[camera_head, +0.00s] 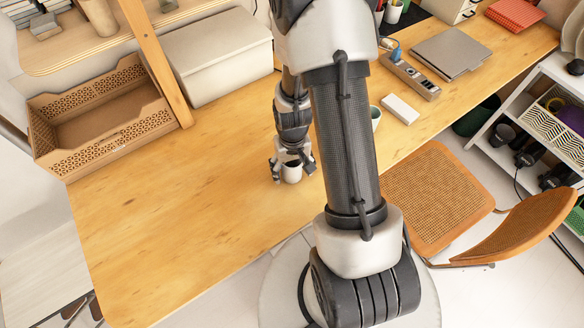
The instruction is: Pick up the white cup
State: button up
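A small white cup (292,174) with a dark inside stands on the wooden table, in the middle of the head view. My gripper (292,167) is over it and points down, with one finger on the left of the cup and one on the right. The fingers are spread, and the cup looks narrower than the span between them. Contact is too small to make out. The top of the cup is partly hidden by my gripper.
Another cup (375,116) is half hidden behind my arm, beside a white box (400,109). A laptop (450,53) lies at the upper right. A wooden crate (105,135) and a lidded box (216,55) stand at the left. The table's front left is clear.

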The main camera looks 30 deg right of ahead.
jog(key=c, duration=1)
jog(key=shift+r, duration=0.1)
